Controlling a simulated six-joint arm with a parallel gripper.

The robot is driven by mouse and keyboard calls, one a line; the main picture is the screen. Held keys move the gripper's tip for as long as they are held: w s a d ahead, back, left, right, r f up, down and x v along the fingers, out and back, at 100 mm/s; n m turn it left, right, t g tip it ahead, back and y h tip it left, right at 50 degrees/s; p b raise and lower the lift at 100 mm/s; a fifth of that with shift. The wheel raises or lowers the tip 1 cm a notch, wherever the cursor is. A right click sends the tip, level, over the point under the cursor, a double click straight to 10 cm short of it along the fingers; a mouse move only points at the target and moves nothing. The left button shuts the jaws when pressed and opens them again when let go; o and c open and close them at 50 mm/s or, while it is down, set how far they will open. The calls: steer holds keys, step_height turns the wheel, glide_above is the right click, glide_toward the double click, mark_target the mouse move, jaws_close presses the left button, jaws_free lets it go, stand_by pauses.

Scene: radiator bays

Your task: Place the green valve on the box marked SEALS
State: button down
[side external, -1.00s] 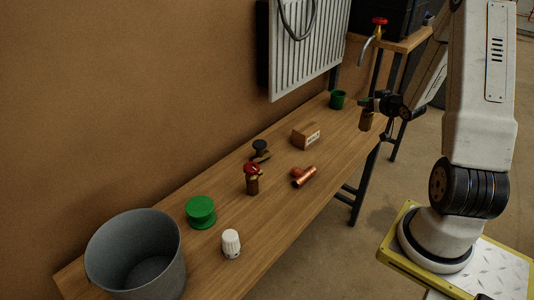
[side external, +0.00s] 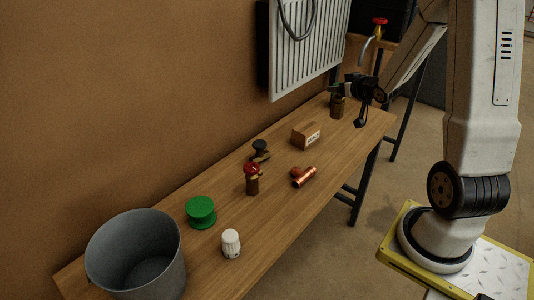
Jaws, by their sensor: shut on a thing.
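My gripper (side external: 337,95) is shut on the green valve (side external: 337,108), a brass-coloured body with a dark green top mostly covered by the jaws. The valve hangs upright near the far end of the bench, up and to the right of the box in the picture. I cannot tell how high it is above the bench top. The small brown box (side external: 306,136) stands on the bench with a white label on its right face. The lettering is too small to read for certain. Nothing lies on its top.
On the bench (side external: 270,240) stand a red-topped valve (side external: 252,180), a black-topped valve (side external: 260,151), a copper tee (side external: 303,177), a green spool (side external: 201,212), a white knob (side external: 231,243) and a grey bucket (side external: 137,255). A radiator (side external: 308,45) hangs on the wall behind.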

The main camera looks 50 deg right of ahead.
steer(key=a+f+x, duration=0.1)
steer(key=f+x, duration=0.1)
steer(key=x, duration=1.3)
steer(key=shift+f+y, duration=0.2)
steer(key=shift+y, duration=0.1)
stand_by(0.4)
steer(key=shift+w+d+f, duration=0.1)
steer(key=shift+w+f, duration=0.05)
steer(key=shift+f, duration=0.75)
steer(key=shift+w+f, duration=0.1)
steer(key=shift+f, duration=0.85)
steer(key=shift+f, duration=0.1)
